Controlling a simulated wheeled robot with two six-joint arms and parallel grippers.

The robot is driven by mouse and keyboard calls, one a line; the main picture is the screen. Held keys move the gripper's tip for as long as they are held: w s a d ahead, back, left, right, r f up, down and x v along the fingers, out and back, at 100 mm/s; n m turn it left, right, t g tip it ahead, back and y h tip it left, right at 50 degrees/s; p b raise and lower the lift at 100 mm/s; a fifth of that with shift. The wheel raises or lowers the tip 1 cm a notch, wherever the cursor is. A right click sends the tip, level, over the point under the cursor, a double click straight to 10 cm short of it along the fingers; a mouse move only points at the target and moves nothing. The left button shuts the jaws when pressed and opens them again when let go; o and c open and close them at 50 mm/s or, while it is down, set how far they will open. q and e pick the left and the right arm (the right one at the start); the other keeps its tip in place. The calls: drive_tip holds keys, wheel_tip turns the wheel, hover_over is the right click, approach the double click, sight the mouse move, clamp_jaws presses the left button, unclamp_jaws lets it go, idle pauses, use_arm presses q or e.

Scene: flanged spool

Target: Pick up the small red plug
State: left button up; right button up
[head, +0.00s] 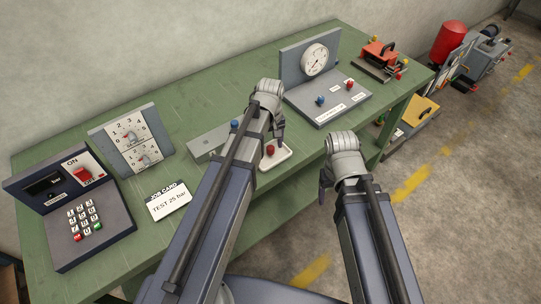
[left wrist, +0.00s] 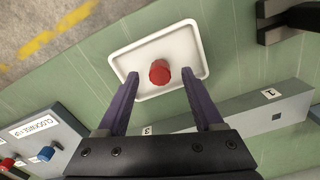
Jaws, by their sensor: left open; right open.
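The small red plug (head: 270,150) stands in a shallow white tray (head: 287,157) near the front edge of the green bench. In the left wrist view the plug (left wrist: 159,72) shows between my two purple fingertips, inside the rim of the white tray (left wrist: 196,40). My left gripper (left wrist: 160,76) is open and empty, pointing down over the tray. In the head view my left gripper (head: 278,138) partly covers the tray. I cannot tell how far the fingertips are above it. My right gripper (head: 324,186) is open and empty, to the right of the tray.
A grey numbered block (head: 207,145) lies behind and left of the tray. A gauge panel (head: 325,100) with knobs stands behind right. A job card (head: 168,200), dial panel (head: 132,140) and keypad box (head: 70,205) are left. A dark object (left wrist: 285,20) shows in the wrist view.

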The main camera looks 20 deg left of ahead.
use_arm(q)
drive_tip(key=shift+f, duration=0.2)
clamp_jaws()
idle(0.5)
